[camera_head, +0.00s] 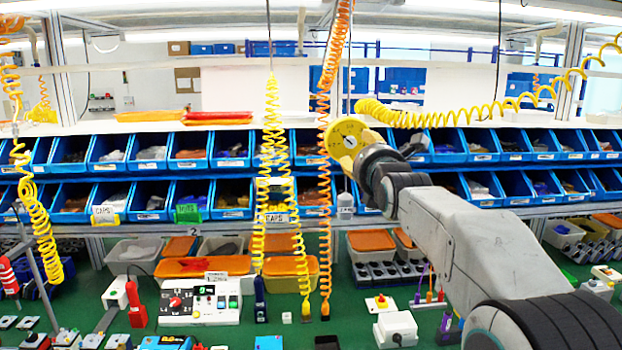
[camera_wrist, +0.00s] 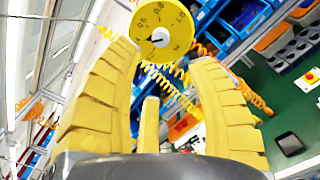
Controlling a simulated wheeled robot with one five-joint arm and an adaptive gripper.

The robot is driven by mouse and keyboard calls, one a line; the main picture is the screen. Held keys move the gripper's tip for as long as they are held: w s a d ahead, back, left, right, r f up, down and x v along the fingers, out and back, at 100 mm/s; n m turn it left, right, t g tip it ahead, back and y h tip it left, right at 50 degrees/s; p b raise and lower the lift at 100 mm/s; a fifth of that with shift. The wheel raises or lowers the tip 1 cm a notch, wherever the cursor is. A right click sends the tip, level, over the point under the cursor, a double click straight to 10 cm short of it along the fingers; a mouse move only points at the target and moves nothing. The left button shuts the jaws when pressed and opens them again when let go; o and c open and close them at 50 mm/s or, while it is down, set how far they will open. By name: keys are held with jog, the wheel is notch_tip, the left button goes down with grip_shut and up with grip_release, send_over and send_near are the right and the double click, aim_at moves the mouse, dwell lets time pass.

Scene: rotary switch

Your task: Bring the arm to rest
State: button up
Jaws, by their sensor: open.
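My arm reaches from the lower right of the head view up to the middle, raised well above the green bench (camera_head: 240,338). In the head view the gripper cannot be clearly told from a yellow numbered disc (camera_head: 343,134) at the arm's end. The disc also shows in the wrist view (camera_wrist: 160,20), ahead of the fingertips; I cannot tell whether they touch. A switch box with a red knob (camera_head: 175,302) stands on the bench at lower left.
Rows of blue bins (camera_head: 149,153) line the back. Yellow coiled hoses (camera_head: 271,150) and an orange one (camera_head: 325,190) hang near the arm's end. Orange-lidded tubs (camera_head: 203,266), a red-handled tool (camera_head: 135,303) and a white box (camera_head: 396,328) stand on the bench.

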jog(key=s+f+m+g, duration=0.4)
jog(key=f+m+g, duration=0.1)
jog(key=f+m, duration=0.65)
jog(key=s+f+m+g, duration=0.4)
jog(key=s+f+m, duration=0.1)
jog(key=f+m, duration=0.6)
jog(key=s+f+m+g+b, duration=0.1)
jog(key=s+f, duration=0.3)
jog(key=s, duration=0.7)
jog(key=s+f+m+g+b, duration=0.1)
jog(key=s+f+m+b, duration=0.1)
jog(key=s, duration=0.9)
jog(key=s+f+m+g+b, duration=0.1)
jog(key=s+f+m+g, duration=0.1)
jog(key=s+f, duration=0.4)
jog(key=shift+s+f+m+b, duration=0.3)
jog(key=shift+s+m+b, duration=0.15)
jog(key=shift+s, duration=2.2)
